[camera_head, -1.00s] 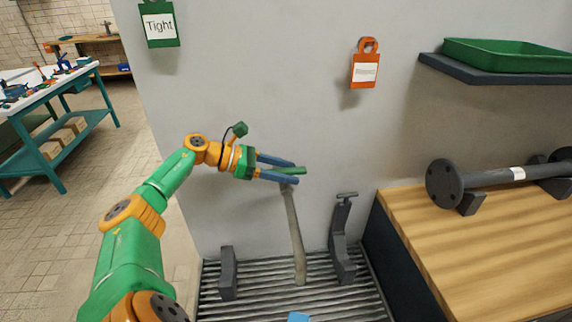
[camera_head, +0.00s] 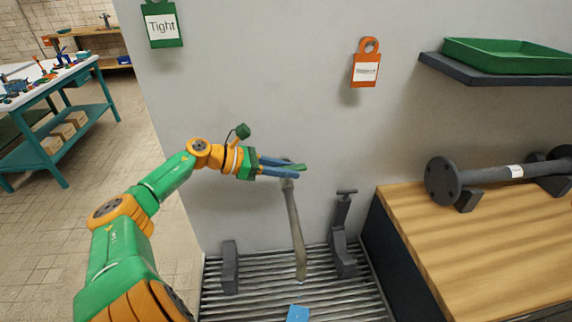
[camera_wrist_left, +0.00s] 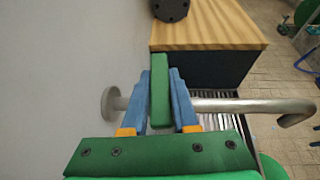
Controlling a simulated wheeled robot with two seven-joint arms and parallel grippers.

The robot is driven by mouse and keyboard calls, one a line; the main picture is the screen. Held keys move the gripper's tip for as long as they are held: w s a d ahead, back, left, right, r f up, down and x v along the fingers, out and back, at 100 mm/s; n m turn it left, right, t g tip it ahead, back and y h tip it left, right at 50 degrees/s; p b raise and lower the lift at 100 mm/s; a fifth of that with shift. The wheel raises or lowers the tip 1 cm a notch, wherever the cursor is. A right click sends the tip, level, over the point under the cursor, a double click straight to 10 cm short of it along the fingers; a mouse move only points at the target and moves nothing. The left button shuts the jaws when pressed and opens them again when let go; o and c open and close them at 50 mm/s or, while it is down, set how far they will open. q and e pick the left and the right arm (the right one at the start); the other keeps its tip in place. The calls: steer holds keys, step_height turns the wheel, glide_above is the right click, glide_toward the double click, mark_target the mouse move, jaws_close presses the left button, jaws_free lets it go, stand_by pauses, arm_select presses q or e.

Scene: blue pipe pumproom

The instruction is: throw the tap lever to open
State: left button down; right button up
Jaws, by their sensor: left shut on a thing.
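The tap is a grey metal pipe coming out of the wall, and its long spout (camera_head: 295,230) hangs over the slatted drain grate. In the left wrist view the pipe (camera_wrist_left: 245,105) runs across, from a round wall flange (camera_wrist_left: 109,104) at left to a bent end at right. The green tap lever (camera_wrist_left: 160,100) stands between my two blue fingers. In the head view only the lever's tip (camera_head: 298,167) shows past the fingers. My left gripper (camera_head: 280,167) is shut on the lever, above the pipe. The fingers hide part of the tap body. My right gripper is out of view.
Dark brackets (camera_head: 230,268) and (camera_head: 343,240) stand on the grate (camera_head: 255,300), either side of the spout. A wooden bench (camera_head: 480,240) with a flanged pipe (camera_head: 490,174) is at right. A green tray (camera_head: 510,55) sits on a shelf above. Tags hang on the wall.

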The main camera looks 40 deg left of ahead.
arm_select(q)
steer(key=n+t+y+p, duration=0.1)
steer(key=n+y+p, duration=0.1)
steer(key=p, duration=0.2)
steer(key=r+n+y+p, duration=0.1)
steer(key=n+y+p, duration=0.2)
steer(key=p, duration=0.2)
steer(key=shift+d+t+y, duration=0.1)
steer(key=shift+t+y, duration=0.2)
steer(key=shift+t, duration=0.1)
steer(key=shift+f+n+y+p, duration=0.15)
steer(key=shift+n+y+p, duration=0.25)
steer(key=shift+p, duration=0.1)
steer(key=shift+f+n+y, duration=0.15)
steer(key=shift+n+y, duration=0.85)
steer(key=shift+y, duration=0.1)
steer(key=n+g+y, duration=0.1)
steer(key=n+y, duration=0.3)
steer(key=y, duration=0.1)
steer(key=shift+f+p, duration=0.15)
steer(key=shift+p, duration=0.2)
steer(key=n+g+y, duration=0.3)
steer(key=n+y, duration=0.1)
steer(key=shift+n+g, duration=0.3)
steer(key=shift+n, duration=0.2)
steer(key=shift+n+y, duration=0.3)
steer(key=c, duration=0.7)
jaws_free()
